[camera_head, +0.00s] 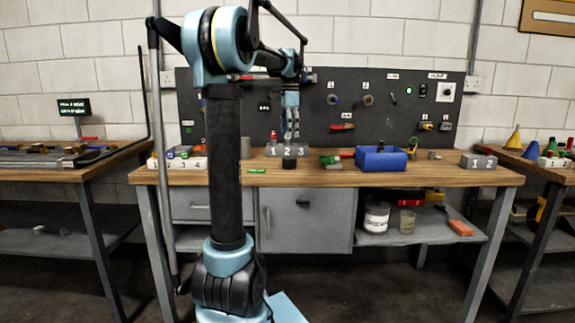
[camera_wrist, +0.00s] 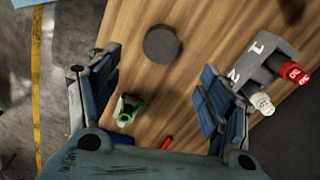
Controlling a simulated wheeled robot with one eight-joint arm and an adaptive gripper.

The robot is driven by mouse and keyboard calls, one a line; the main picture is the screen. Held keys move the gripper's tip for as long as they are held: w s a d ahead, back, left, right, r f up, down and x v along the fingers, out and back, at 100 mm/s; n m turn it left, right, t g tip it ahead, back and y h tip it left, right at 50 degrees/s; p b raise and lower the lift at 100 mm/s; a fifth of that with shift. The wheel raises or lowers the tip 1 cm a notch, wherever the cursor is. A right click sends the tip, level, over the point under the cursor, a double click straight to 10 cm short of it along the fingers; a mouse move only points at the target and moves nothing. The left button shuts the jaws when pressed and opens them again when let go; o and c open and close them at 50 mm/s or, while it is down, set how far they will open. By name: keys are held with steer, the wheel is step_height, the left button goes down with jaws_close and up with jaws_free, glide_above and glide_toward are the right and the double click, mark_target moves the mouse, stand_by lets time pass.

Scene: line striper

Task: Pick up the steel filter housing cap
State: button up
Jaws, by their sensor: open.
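A dark grey round disc (camera_wrist: 161,43), the likeliest match for the steel filter housing cap, lies flat on the wooden bench in the wrist view. In the head view it is a short dark cylinder (camera_head: 289,163) in front of the block numbered 1 2 3. My gripper (camera_head: 290,136) hangs fingers-down above the bench, close over that block and cylinder. In the wrist view my gripper (camera_wrist: 160,82) is open, fingers wide apart, with nothing held. The disc shows beyond the fingertips, apart from them. Its material is hard to tell.
The numbered block (camera_wrist: 262,62) holds red and white pieces near the disc. A green item (camera_wrist: 128,109) lies on the bench. A blue bin (camera_head: 381,160) stands to the right, with a small grey cylinder (camera_head: 433,155) beyond.

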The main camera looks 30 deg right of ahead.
mark_target(288, 158)
step_height(288, 158, down, 7)
steer(key=shift+f, duration=0.1)
steer(key=shift+w+a+f, duration=0.1)
steer(key=shift+f, duration=1.25)
steer(key=shift+w+a+f, duration=0.1)
steer(key=shift+f, duration=1.2)
steer(key=shift+c, duration=0.4)
steer(key=c, duration=1)
